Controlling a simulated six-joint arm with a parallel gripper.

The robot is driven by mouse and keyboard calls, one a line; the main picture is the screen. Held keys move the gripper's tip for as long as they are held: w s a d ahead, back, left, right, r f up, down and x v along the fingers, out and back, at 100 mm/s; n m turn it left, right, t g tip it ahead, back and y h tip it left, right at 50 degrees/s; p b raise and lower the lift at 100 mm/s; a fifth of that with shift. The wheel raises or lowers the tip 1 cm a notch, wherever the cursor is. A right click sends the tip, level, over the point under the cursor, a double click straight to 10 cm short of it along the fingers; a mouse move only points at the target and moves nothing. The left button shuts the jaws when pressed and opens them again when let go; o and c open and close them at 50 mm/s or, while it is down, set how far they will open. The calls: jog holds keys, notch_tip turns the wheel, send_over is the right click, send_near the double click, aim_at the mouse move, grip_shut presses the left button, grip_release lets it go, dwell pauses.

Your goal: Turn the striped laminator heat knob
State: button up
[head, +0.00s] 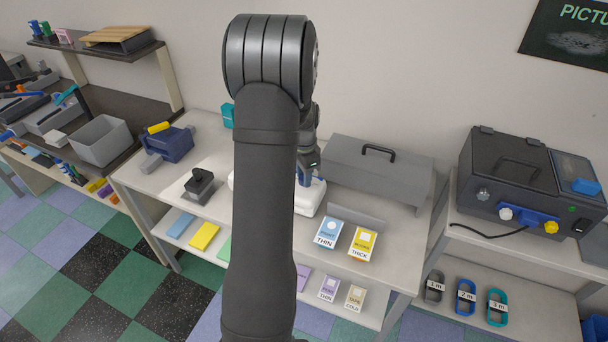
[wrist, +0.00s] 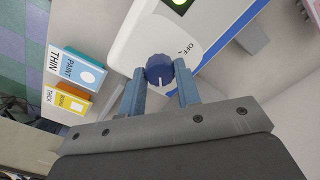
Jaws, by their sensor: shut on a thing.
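The heat knob (wrist: 159,66) is dark blue with a white line on it, on the white laminator (wrist: 128,48) in the wrist view. The line points down toward my gripper's base. The word OFF is printed on the panel up and right of the knob. My gripper (wrist: 161,84) is shut on the knob, one blue finger on each side. In the head view the laminator (head: 312,201) is mostly hidden behind my arm, with my gripper (head: 307,178) over its right part. The knob is hidden there.
A lit green display (wrist: 180,4) is near the knob. A black stapler-like item (head: 200,185) is on the left. A dark machine (head: 505,175) stands further right.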

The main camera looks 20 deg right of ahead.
jog(key=n, duration=1.3)
jog(key=shift+n, duration=0.3)
jog(key=n, duration=0.8)
jog(key=shift+n, duration=0.4)
jog(key=o, duration=1)
jog(key=shift+c, duration=0.2)
